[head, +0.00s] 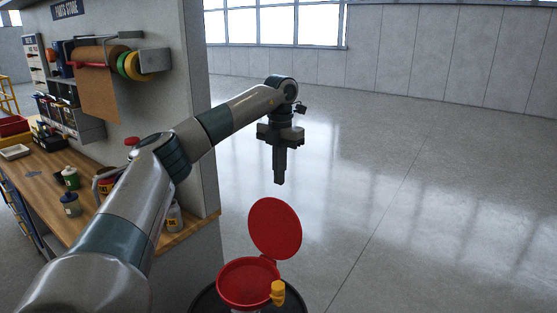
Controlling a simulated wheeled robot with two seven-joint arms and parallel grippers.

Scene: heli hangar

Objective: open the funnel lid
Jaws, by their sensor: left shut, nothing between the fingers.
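A red funnel (246,284) sits on top of a dark drum (207,301) at the bottom of the head view. Its round red lid (275,228) stands raised at the back right of the funnel, tilted well up from the opening. A yellow piece (278,291) is at the funnel's front right edge. My left gripper (279,181) points down, shut and empty, above the lid and apart from it. My right gripper is not in view.
A wooden workbench (190,228) with bottles and cans runs along the left, partly behind my left arm. A grey wall panel (196,100) stands behind it, with rolls on a holder (155,61). The floor (430,190) at the right is clear.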

